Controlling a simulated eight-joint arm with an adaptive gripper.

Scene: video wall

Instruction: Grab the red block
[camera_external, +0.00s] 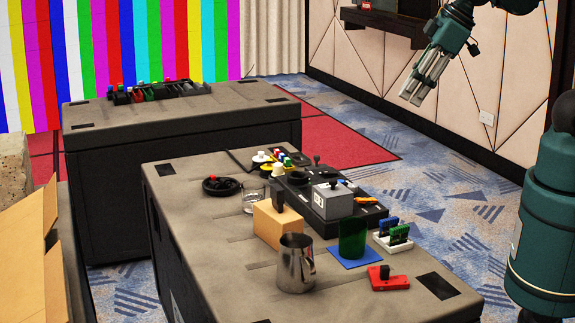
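A red block (390,282) with a small black piece on top lies flat near the front right edge of the near dark table. My gripper (414,98) hangs high at the upper right, well above and behind the table. It points down and to the left and is far from the red block. Its silver fingers lie close together from this side, and I cannot tell whether they are open. Nothing shows between them.
Beside the red block are a metal pitcher (296,265), a green glass (352,238) on a blue square, and a white tray (380,245). Behind stand a wooden block (277,224) and a black control panel (345,222). Another dark table (180,120) stands farther back.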

